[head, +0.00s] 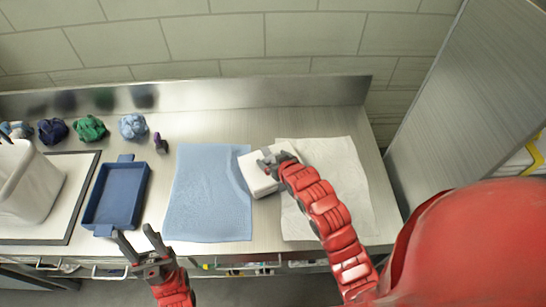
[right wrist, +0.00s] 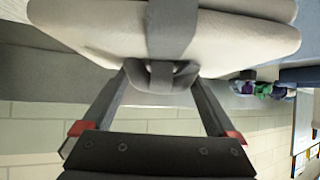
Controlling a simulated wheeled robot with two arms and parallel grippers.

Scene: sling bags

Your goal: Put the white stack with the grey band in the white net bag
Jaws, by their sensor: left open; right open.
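The white stack (head: 258,184) sits on the counter between a blue cloth and a white cloth, partly covered by my right gripper. In the right wrist view the white stack (right wrist: 95,28) fills the top, with a grey band (right wrist: 172,25) around its middle. My right gripper (head: 268,159) is open at the stack; its fingers (right wrist: 162,78) lie on either side of the band's lower loop. Whether they touch the stack I cannot tell. The flat white cloth (head: 345,185) on the right may be the white net bag. My left gripper (head: 139,238) is open and empty near the counter's front edge.
A flat blue cloth (head: 208,200) lies left of the stack. Further left are a blue tray (head: 118,212) and a pale bin (head: 30,180) on a board. Several coloured bundles (head: 90,128) and a small purple item (head: 160,144) lie along the back. A grey partition (head: 450,95) stands at right.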

